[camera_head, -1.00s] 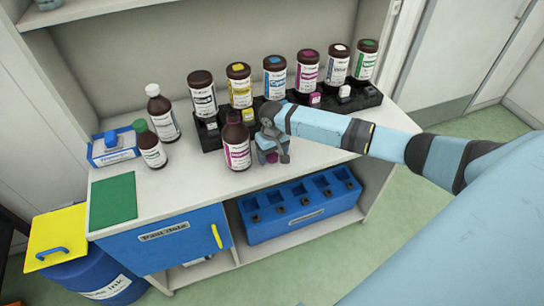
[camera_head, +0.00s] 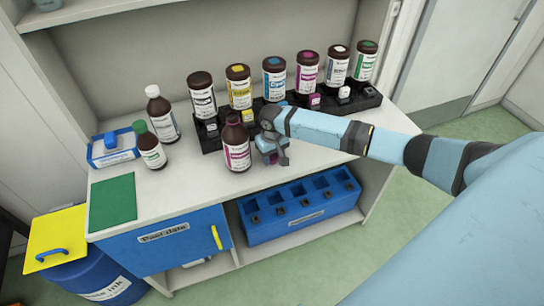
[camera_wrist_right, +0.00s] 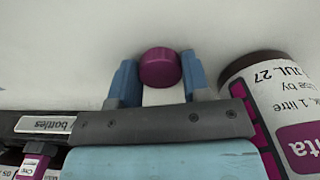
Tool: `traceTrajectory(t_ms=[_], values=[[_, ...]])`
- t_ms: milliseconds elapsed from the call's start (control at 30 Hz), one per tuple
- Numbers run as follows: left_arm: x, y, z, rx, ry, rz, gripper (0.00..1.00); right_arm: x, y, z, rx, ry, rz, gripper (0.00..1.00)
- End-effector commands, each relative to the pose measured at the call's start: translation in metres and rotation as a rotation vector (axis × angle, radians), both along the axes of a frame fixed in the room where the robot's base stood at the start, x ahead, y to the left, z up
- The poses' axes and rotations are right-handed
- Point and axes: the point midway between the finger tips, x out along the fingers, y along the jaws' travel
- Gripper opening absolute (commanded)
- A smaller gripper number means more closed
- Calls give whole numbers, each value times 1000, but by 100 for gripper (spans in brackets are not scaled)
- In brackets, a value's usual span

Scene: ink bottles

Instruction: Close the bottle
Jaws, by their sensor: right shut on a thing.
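A brown bottle with a magenta-and-white label (camera_head: 237,152) stands upright near the front of the counter. My right gripper (camera_head: 272,155) is just right of this bottle, low over the counter. In the right wrist view, the gripper (camera_wrist_right: 160,78) is shut on a magenta cap (camera_wrist_right: 160,66), held between the two blue fingertips. The bottle's label side (camera_wrist_right: 290,110) fills the right of that view, apart from the fingers. In the head view the cap is mostly hidden by the gripper. My left gripper is not in view.
A black rack (camera_head: 212,140) with several large brown bottles stands behind my gripper. A white-capped bottle (camera_head: 161,115) and a green-capped bottle (camera_head: 150,152) stand left. A green mat (camera_head: 113,200) lies at the front left. A blue box (camera_head: 300,215) sits on the lower shelf.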

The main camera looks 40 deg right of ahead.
Motion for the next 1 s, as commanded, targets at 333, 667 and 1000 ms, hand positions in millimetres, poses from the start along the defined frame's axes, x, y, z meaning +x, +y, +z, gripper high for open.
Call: traceTrajectory(t_ms=[333, 667, 1000], values=[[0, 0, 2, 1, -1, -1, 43, 0, 0, 33, 1, -3, 0, 22], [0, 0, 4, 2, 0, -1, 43, 1, 0, 119, 1, -5, 1, 22], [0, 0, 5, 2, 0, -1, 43, 1, 0, 187, 1, -1, 0, 22]])
